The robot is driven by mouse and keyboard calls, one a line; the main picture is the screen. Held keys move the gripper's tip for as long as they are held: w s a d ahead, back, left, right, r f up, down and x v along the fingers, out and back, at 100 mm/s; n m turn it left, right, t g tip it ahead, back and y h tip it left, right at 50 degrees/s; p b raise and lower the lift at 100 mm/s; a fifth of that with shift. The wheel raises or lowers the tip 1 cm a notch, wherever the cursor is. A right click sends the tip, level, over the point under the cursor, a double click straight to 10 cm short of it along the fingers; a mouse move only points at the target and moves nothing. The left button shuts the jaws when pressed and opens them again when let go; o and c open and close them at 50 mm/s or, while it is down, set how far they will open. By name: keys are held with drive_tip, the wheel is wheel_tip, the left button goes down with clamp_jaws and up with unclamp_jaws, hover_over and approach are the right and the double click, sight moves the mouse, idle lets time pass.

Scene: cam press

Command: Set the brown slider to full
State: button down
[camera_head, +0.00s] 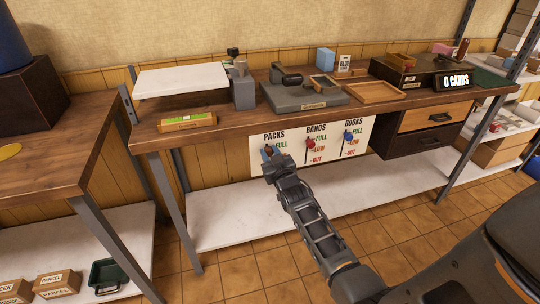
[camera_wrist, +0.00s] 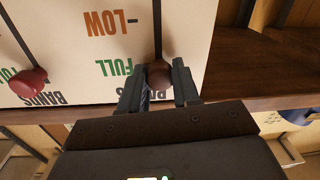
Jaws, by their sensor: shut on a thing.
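The brown slider (camera_wrist: 160,75) is a round knob on a vertical slot in the white board (camera_head: 257,158), in the PACKS column. In the wrist view, which is upside down, it sits level with the green FULL mark (camera_wrist: 117,68), with orange LOW further up the picture. My gripper (camera_wrist: 158,85) is shut on the knob, one finger on each side. In the head view my gripper (camera_head: 269,153) is at the PACKS column and covers the knob and the lower marks there.
The red slider (camera_head: 311,143) stands in the BANDS column and the blue slider (camera_head: 348,137) in the BOOKS column, both near FULL. The wooden bench top (camera_head: 230,118) overhangs the board. A white lower shelf (camera_head: 225,218) runs below.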

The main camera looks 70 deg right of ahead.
drive_tip(key=shift+w+r, duration=0.1)
drive_tip(key=shift+r, duration=0.2)
drive_tip(key=c, duration=1.1)
unclamp_jaws()
drive_tip(key=shift+r, duration=0.1)
drive_tip(key=shift+o, duration=1.4)
drive_tip(key=shift+a+f, duration=0.1)
drive_tip(key=shift+f, duration=0.1)
drive_tip(key=shift+s+a, duration=0.15)
drive_tip(key=shift+s, duration=0.1)
drive_tip(key=b+v, duration=0.1)
drive_tip(key=v, duration=0.6)
drive_tip(key=shift+a, duration=0.2)
